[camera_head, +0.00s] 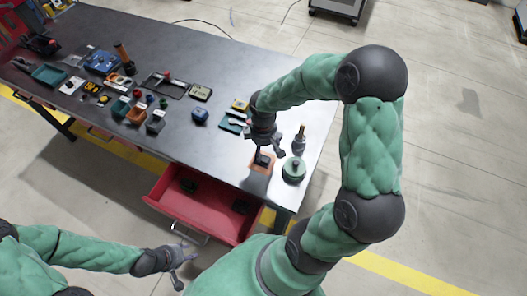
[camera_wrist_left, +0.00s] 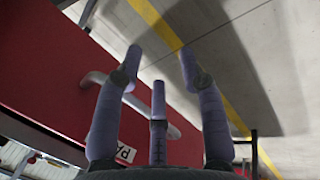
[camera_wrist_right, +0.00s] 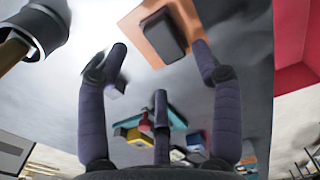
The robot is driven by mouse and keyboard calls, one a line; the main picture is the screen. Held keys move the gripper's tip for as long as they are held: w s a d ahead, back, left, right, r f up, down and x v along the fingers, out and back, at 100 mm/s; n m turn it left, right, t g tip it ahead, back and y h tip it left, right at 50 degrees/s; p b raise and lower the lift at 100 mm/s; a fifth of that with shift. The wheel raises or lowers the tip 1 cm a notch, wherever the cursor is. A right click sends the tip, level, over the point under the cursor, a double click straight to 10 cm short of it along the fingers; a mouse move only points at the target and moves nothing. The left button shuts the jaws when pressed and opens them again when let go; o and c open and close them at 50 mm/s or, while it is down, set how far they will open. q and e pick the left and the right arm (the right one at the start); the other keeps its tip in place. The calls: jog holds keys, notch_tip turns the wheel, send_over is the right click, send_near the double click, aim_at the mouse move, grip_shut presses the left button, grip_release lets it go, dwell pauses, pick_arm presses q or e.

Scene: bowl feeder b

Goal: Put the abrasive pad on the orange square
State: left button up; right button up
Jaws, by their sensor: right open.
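The orange square (camera_head: 255,169) lies on the table near its front right edge. A dark block, apparently the abrasive pad (camera_head: 263,158), sits on it. In the right wrist view the dark pad (camera_wrist_right: 166,36) rests on the orange square (camera_wrist_right: 150,49), with orange showing around it. My right gripper (camera_head: 268,147) is open and empty just above and beyond the pad; in its wrist view (camera_wrist_right: 160,52) the fingers are apart and not around the pad. My left gripper (camera_head: 180,268) is open and empty, low in front of the table, near the red drawer.
An open red drawer (camera_head: 160,188) sticks out below the table front. A green round item (camera_head: 293,171) and a dark bottle-like item (camera_head: 299,140) stand right of the square. A teal tray (camera_head: 229,127) lies to the left. Several small parts and bins fill the table's left half.

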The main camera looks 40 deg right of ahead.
aim_at(263, 156)
pick_arm(q)
notch_tip(263, 156, up, 2)
jog(key=shift+r+p, duration=0.1)
jog(key=shift+p, duration=0.7)
pick_arm(e)
notch_tip(263, 156, up, 7)
jog(key=shift+r, duration=0.2)
jog(key=shift+a+f, duration=0.1)
